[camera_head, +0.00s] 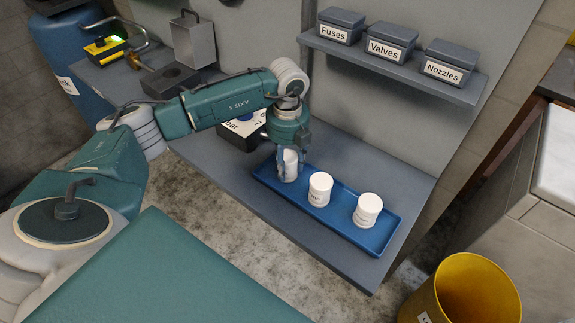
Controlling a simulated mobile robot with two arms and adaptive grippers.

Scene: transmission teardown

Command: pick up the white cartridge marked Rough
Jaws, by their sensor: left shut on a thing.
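Three white cartridges stand upright in a row with a blue tray (340,228). My left gripper (288,160) reaches down from above at the tray's left end and is shut on the left white cartridge (290,168), its fingers on either side of it. The middle white cartridge (320,189) and the right white cartridge (368,210) stand free in the tray. Their labels are too small to read, so I cannot tell which is marked Rough. I cannot tell whether the held cartridge touches the tray floor. My right gripper is not in view.
The tray lies on a grey bench (235,178). Behind my left arm is a box with a gauge (240,133). Bins marked Fuses (340,27), Valves (390,43) and Nozzles (449,63) stand on a shelf above. A yellow bucket (462,290) stands at the lower right.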

